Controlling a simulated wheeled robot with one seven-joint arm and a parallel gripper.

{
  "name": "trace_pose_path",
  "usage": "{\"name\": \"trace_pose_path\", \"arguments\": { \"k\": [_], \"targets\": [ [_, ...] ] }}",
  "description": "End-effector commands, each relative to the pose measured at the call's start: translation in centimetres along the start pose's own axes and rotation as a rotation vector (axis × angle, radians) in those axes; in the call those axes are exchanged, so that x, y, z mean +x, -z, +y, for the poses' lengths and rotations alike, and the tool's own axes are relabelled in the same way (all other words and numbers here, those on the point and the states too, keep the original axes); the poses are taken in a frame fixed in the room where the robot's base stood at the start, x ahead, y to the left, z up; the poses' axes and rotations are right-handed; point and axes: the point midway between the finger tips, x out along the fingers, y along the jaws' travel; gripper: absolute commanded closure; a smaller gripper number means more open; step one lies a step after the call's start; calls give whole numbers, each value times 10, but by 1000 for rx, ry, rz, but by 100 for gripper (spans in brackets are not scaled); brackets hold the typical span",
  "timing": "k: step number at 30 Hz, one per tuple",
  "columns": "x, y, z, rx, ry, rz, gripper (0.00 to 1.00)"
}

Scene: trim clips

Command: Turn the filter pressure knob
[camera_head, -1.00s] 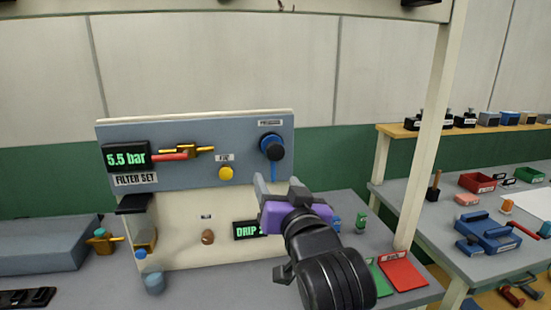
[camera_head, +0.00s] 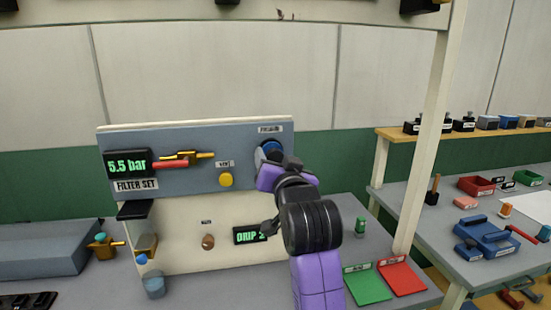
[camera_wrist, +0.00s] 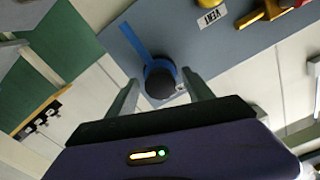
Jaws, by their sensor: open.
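The pressure knob is a dark round cap in a blue ring on the upper right of the grey panel (camera_head: 205,135). In the head view my gripper covers most of it, and a bit of the blue ring (camera_head: 269,147) shows. In the wrist view the black knob (camera_wrist: 160,83) sits between the two fingers of my gripper (camera_wrist: 160,77). The gripper is open with a finger on each side. I cannot tell whether either finger touches the knob. A blue strip (camera_wrist: 134,40) runs from the ring. The display (camera_head: 127,163) reads 5.5 bar above a FILTER SET label.
A yellow button (camera_head: 226,180) labelled VENT and a red-handled brass valve (camera_head: 180,160) are left of the knob. A drip display (camera_head: 250,235) is below. Green (camera_head: 368,287) and red (camera_head: 402,276) trays lie at the bench's right front. A pale post (camera_head: 428,130) stands to the right.

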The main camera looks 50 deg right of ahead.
Motion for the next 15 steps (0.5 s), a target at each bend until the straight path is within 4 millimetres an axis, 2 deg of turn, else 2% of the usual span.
{"name": "trace_pose_path", "arguments": {
  "k": [6, 8, 15],
  "targets": [
    [0, 0, 0, 0, 0, 0, 40],
    [0, 0, 0, 0, 0, 0, 49],
    [0, 0, 0, -1, 0, 0, 97]
  ]
}}
